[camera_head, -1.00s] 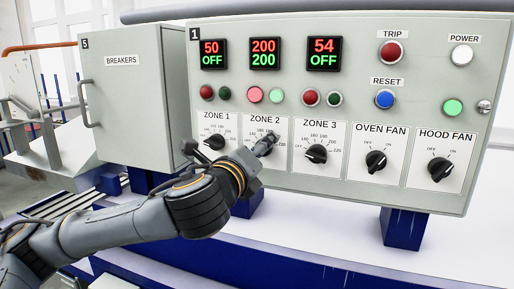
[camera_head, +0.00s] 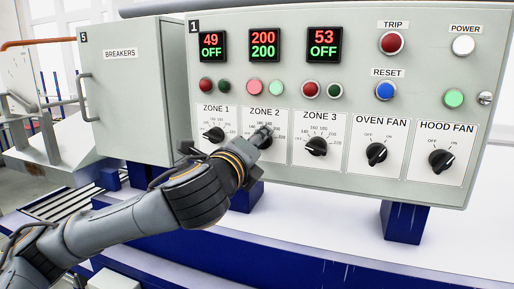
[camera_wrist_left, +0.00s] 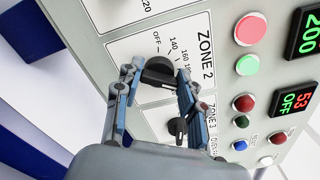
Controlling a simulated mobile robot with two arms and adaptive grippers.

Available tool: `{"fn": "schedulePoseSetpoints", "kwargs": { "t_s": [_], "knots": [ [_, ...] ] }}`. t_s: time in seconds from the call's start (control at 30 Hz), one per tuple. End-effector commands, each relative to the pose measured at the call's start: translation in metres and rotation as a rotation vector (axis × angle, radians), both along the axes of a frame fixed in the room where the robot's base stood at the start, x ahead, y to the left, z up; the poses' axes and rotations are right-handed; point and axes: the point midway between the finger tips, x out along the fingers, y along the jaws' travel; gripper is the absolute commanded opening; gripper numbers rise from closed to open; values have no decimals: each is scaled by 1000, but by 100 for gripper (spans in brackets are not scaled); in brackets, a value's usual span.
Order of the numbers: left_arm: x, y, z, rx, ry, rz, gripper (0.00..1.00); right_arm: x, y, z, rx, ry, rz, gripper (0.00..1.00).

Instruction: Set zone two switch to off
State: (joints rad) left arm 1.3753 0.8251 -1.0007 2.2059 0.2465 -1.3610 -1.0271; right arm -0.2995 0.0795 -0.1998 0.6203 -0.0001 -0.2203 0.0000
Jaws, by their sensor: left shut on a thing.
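The zone two switch (camera_wrist_left: 158,70) is a black rotary knob on a white plate labelled ZONE 2, with OFF and several temperature marks around it. My left gripper (camera_head: 265,136) reaches up to that plate from below left and covers most of the knob in the head view. In the left wrist view, the fingers of my left gripper (camera_wrist_left: 157,80) stand on both sides of the knob, shut on it. Which mark the knob points to cannot be told. The zone two display (camera_head: 263,44) reads 200 over 200. My right gripper is not in view.
The zone one knob (camera_head: 214,134) is close to the left of my wrist, and the zone three knob (camera_head: 316,147) is to its right. Oven fan (camera_head: 376,153) and hood fan (camera_head: 441,161) knobs are further right. A breaker cabinet (camera_head: 135,105) stands at left.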

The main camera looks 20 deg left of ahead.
Motion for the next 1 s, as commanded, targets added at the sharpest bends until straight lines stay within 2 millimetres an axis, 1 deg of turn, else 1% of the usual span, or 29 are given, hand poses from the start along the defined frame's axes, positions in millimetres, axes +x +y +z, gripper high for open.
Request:
{"fn": "schedulePoseSetpoints", "kwargs": {
  "t_s": [0.03, 0.3, 1.0],
  "knots": [
    [0, 0, -3, -40, 2, 1, 8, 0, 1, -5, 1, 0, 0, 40],
    [0, 1, -4, -295, 9, 0, 8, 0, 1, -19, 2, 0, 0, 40],
    [0, 0, -6, -959, 34, 1, 8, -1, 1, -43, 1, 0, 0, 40]
  ]
}}
